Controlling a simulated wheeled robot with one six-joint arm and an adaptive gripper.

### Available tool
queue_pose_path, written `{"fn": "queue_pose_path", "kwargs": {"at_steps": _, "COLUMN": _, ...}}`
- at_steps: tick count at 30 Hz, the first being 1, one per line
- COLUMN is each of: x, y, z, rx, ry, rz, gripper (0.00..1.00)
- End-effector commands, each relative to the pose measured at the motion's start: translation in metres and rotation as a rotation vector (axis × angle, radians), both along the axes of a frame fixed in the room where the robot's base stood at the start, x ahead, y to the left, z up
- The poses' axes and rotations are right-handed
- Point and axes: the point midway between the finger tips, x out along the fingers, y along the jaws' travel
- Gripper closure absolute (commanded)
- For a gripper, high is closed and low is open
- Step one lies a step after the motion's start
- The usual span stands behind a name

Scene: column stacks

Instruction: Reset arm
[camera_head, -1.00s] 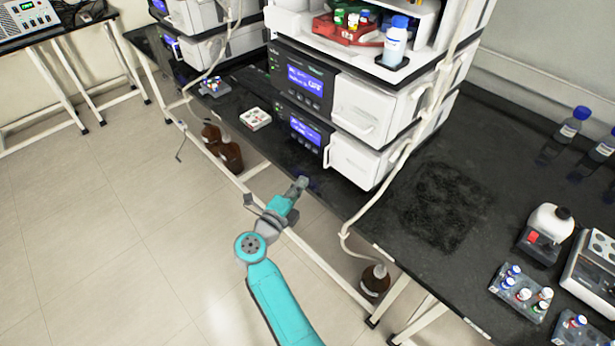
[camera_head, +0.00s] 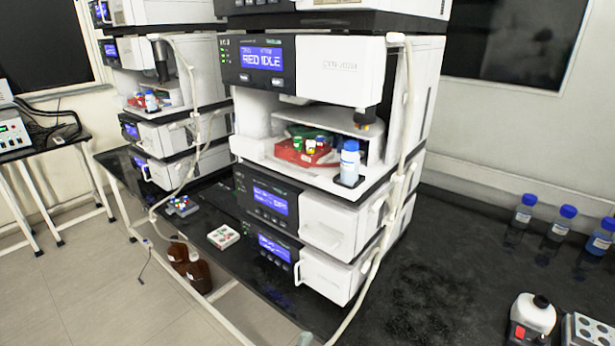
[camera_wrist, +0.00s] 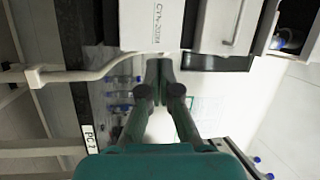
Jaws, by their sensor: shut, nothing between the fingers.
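My gripper (camera_wrist: 159,72) shows in the wrist view with its two fingers together, shut and empty. In front of it is a white instrument panel (camera_wrist: 155,25), upside down in that view. In the head view the arm is almost wholly out of the picture; only a small grey-green bit shows at the bottom edge, and I cannot tell which part it is. The near column stack (camera_head: 340,75) stands on the black bench, with a red vial tray (camera_head: 300,152) and a blue-capped bottle (camera_head: 349,165) in its open bay.
A second stack (camera_head: 165,60) stands further left. A white vial rack (camera_head: 223,237) lies on the black bench (camera_head: 440,270). Brown bottles (camera_head: 198,272) are below it. A tube hangs along the near stack.

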Motion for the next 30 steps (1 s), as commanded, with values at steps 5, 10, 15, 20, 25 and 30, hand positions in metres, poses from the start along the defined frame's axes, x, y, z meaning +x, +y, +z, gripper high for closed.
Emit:
{"fn": "queue_pose_path", "kwargs": {"at_steps": 5, "x": -0.045, "y": -0.062, "z": -0.007, "rx": -0.171, "ry": -0.036, "rz": 0.011, "gripper": 1.0}}
{"fn": "queue_pose_path", "kwargs": {"at_steps": 10, "x": -0.092, "y": -0.104, "z": -0.007, "rx": -0.335, "ry": -0.045, "rz": 0.034, "gripper": 1.0}}
{"fn": "queue_pose_path", "kwargs": {"at_steps": 15, "x": -0.142, "y": -0.136, "z": -0.006, "rx": -0.499, "ry": -0.026, "rz": 0.066, "gripper": 1.0}}
{"fn": "queue_pose_path", "kwargs": {"at_steps": 20, "x": -0.191, "y": -0.157, "z": -0.003, "rx": -0.653, "ry": 0.018, "rz": 0.102, "gripper": 1.0}}
{"fn": "queue_pose_path", "kwargs": {"at_steps": 25, "x": -0.242, "y": -0.173, "z": 0.001, "rx": -0.808, "ry": 0.091, "rz": 0.144, "gripper": 1.0}}
{"fn": "queue_pose_path", "kwargs": {"at_steps": 30, "x": -0.292, "y": -0.182, "z": 0.006, "rx": -0.954, "ry": 0.188, "rz": 0.194, "gripper": 1.0}}
